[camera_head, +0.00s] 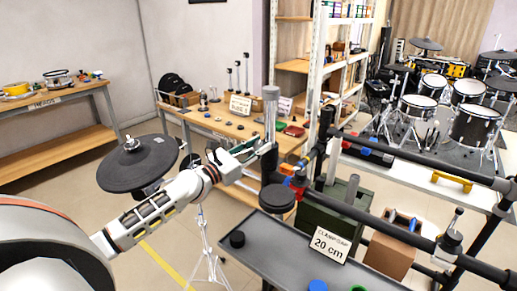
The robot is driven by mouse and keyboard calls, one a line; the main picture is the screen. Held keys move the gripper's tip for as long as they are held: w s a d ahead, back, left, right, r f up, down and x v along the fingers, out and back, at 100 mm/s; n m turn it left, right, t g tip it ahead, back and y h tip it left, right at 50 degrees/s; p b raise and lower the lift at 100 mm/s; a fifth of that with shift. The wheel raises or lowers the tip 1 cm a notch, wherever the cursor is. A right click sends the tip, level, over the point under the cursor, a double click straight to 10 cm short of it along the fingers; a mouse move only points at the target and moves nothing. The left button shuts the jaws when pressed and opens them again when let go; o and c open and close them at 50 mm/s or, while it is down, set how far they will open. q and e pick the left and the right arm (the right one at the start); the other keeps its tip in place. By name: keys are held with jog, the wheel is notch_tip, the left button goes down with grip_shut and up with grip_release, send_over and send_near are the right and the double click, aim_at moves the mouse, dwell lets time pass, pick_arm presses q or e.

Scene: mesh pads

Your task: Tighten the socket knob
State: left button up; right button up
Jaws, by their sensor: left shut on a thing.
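My left arm comes in from the lower left, and its gripper (262,150) is shut at the lower end of an upright grey rod (270,110) by the black rack. What it grips looks like the socket knob, which is mostly hidden by the fingers. A dark post runs down below the fingers. A small round black pad (277,198) sits beneath it, beside red and blue clamp parts (298,182) on the rack. My right gripper is not in view.
The black rack bar (400,170) runs across the right side. A grey tray (270,238) holds a sign (330,244) reading "20 cm" and small round parts. A large round black pad (140,163) stands left of the gripper, behind my forearm.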

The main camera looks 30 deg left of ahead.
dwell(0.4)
pick_arm(q)
jog(key=o, duration=1.1)
jog(key=shift+s+a+f, duration=0.1)
jog(key=shift+s+f, duration=0.05)
jog(key=shift+s, duration=0.3)
jog(key=v, duration=1.1)
jog(key=shift+s, duration=0.1)
